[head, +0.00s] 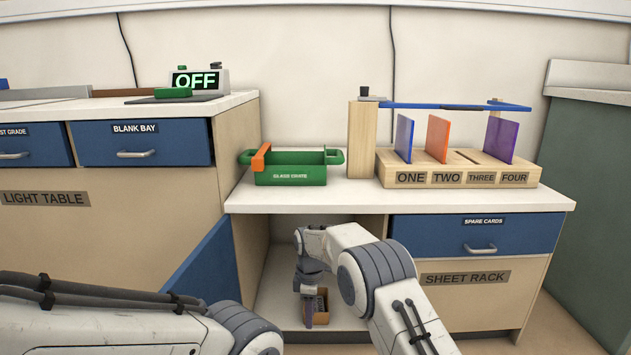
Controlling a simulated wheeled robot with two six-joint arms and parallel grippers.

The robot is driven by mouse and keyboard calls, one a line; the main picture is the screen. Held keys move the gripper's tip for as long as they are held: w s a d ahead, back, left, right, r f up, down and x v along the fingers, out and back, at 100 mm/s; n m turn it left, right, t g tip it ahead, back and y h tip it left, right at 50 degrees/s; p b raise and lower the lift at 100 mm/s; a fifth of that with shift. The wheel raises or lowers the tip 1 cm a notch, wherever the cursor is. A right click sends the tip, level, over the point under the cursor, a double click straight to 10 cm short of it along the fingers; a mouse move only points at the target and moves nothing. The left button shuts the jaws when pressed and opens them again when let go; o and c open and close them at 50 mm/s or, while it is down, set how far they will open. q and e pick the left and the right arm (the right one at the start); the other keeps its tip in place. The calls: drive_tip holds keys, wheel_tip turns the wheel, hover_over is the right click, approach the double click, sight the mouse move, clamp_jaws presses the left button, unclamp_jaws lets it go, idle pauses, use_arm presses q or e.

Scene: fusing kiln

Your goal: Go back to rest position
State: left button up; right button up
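My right arm reaches down into the open cupboard (345,312) under the counter. My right gripper (314,300) is low in it, pointing down at a small brown box (326,317). The fingertips overlap the box in the picture, and I cannot tell whether they are open or shut, or touching it. My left arm comes in from the lower left; its gripper is out of view. On the counter, a wooden rack (460,178) holds a blue sheet (404,138) at ONE, an orange sheet (437,138) at TWO and a purple sheet (500,139) at FOUR.
The cupboard's blue door (205,268) stands open, close to my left arm. A green glass crate (290,175) with an orange piece on its left end sits on the counter. The display (200,79) reads OFF. The blue spare cards drawer (470,236) is shut.

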drive_tip(key=s+a+r+m+p, duration=0.15)
drive_tip(key=s+r+p, duration=0.25)
drive_tip(key=s+r, duration=0.65)
drive_tip(key=s+a+r+m+p, duration=0.1)
drive_tip(key=s+r+m+p, duration=0.25)
drive_tip(key=s+r, duration=0.7)
drive_tip(key=s+d+r+m+p, duration=0.2)
drive_tip(key=s+d+r+p, duration=0.25)
drive_tip(key=s, duration=0.55)
drive_tip(key=s+d+r+m+p, duration=0.2)
drive_tip(key=s+d+r+p, duration=0.15)
drive_tip(key=s+r, duration=0.4)
wheel_tip(320, 180, up, 36)
drive_tip(key=s+p, duration=0.2)
drive_tip(key=p, duration=3.5)
drive_tip(key=shift+s+d+f+m+y, duration=0.2)
drive_tip(key=shift+d+m+y, duration=0.1)
drive_tip(key=shift+d+y, duration=0.1)
drive_tip(key=shift+w, duration=0.1)
